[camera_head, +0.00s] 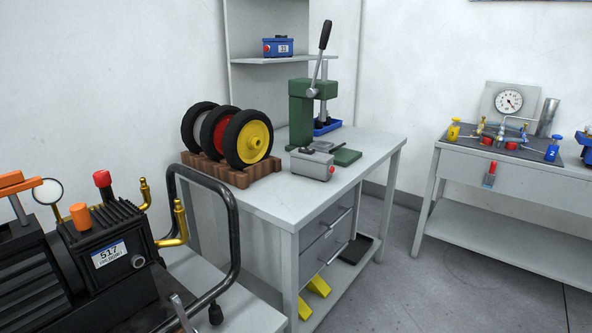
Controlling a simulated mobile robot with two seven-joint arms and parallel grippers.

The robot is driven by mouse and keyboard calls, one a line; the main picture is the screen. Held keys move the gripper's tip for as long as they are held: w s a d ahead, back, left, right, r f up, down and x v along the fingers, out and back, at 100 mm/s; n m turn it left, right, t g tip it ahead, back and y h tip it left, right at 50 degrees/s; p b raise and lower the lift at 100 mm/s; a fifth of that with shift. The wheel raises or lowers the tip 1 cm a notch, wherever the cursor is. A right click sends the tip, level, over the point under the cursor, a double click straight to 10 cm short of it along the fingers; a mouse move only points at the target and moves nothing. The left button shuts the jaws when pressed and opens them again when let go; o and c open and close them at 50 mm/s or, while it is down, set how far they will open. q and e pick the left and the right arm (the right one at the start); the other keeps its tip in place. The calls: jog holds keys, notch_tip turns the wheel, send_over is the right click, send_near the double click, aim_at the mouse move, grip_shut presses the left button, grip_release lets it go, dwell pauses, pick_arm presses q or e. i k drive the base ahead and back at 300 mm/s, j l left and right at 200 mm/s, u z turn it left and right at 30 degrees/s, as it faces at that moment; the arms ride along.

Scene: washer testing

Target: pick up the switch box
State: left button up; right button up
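A small grey box (312,165) with a red button on its side sits on the grey workbench (280,203), near its front edge. A blue box (278,48) with a red button and a label reading about 33 sits on the wall shelf (270,60) above. Either could be the switch box; the frame does not settle which. Both appear upright. Neither of my grippers is in view.
A green lever press (302,112) stands behind the grey box. Wheels (250,141) in a wooden rack (232,177) stand left of it. A black machine (107,252) and a cart's dark handle (234,240) fill the lower left. Floor (420,285) is clear between the tables.

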aim_at(312, 164)
jog(key=i+l+u, duration=0.2)
jog(key=u, duration=0.15)
jog(key=i+l+u, duration=0.1)
jog(key=l+u, duration=0.6)
jog(key=l, duration=0.15)
jog(key=i+l+u, duration=0.1)
jog(key=l+u, duration=0.25)
jog(key=i+l, duration=0.1)
jog(key=l, duration=0.65)
jog(key=i+l+u, duration=0.15)
jog(key=l, duration=1.3)
jog(key=i+l, duration=0.2)
jog(key=l, duration=0.25)
jog(key=u, duration=0.05)
